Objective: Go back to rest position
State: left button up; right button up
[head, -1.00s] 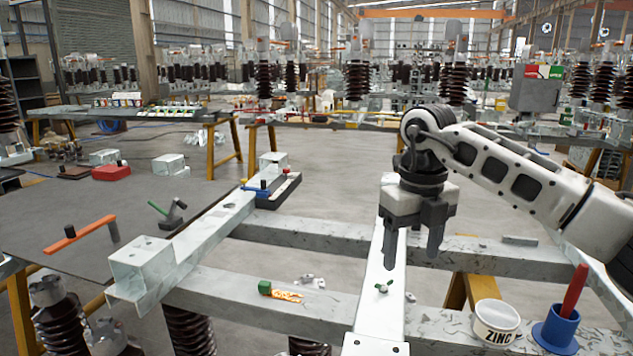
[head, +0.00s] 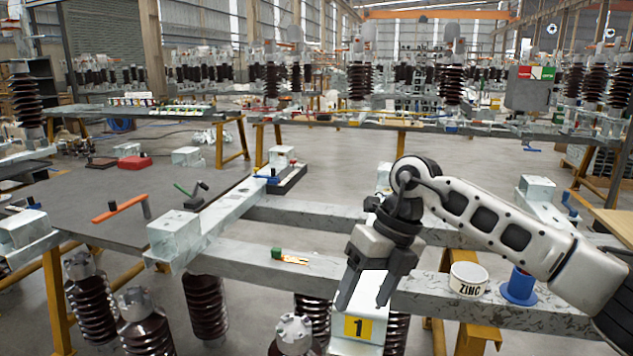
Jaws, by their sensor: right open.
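My right gripper (head: 362,293) is open, its two dark fingers pointing down. It hangs over the near end of a pale metal beam that carries a yellow label with a "1" (head: 358,327). My right arm comes in from the right edge and bends down at a rounded joint. It hides part of the beam behind it. My left gripper is not in view.
On the metal frame (head: 235,262) lie a small green-ended item (head: 278,253), a white ZINC tub (head: 468,279) and a blue holder (head: 519,287). A dark table (head: 90,215) with an orange-handled tool (head: 120,208) stands at left. Brown insulators (head: 205,298) stand below the frame.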

jog(key=s+a+f+g+y+p, duration=0.1)
jog(key=s+a+g+y, duration=0.1)
jog(key=s+a+y, duration=0.35)
jog(key=s+a+g+y, duration=0.1)
jog(key=s+a+y, duration=0.2)
jog(key=a, duration=0.5)
notch_tip(320, 180, up, 5)
jog(key=s+a+m+t+y+p, duration=0.1)
jog(key=s+m+t+y, duration=0.1)
jog(key=m+t+y, duration=0.55)
jog(key=w+d+f+m+t+h+p, duration=0.1)
jog(key=d+f+m+t+h, duration=0.5)
jog(key=m, duration=0.7)
jog(key=d+f+m+t+h+p, duration=0.1)
jog(key=d+f+m+t+h, duration=0.35)
jog(key=d+m+t, duration=0.55)
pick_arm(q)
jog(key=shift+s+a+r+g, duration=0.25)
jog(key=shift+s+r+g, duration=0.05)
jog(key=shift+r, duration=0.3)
pick_arm(e)
jog(key=s+d+f+m+g+h, duration=0.2)
jog(key=s+f+m+g+h, duration=0.1)
jog(key=s+f, duration=0.3)
jog(key=s+d+f+m+g+h, duration=0.2)
jog(key=s+f+m+g+h, duration=0.1)
jog(key=s+f+m+g, duration=0.2)
jog(key=shift+s+d+f+m+g, duration=0.3)
jog(key=shift+s+f+m, duration=0.2)
jog(key=shift+f, duration=0.35)
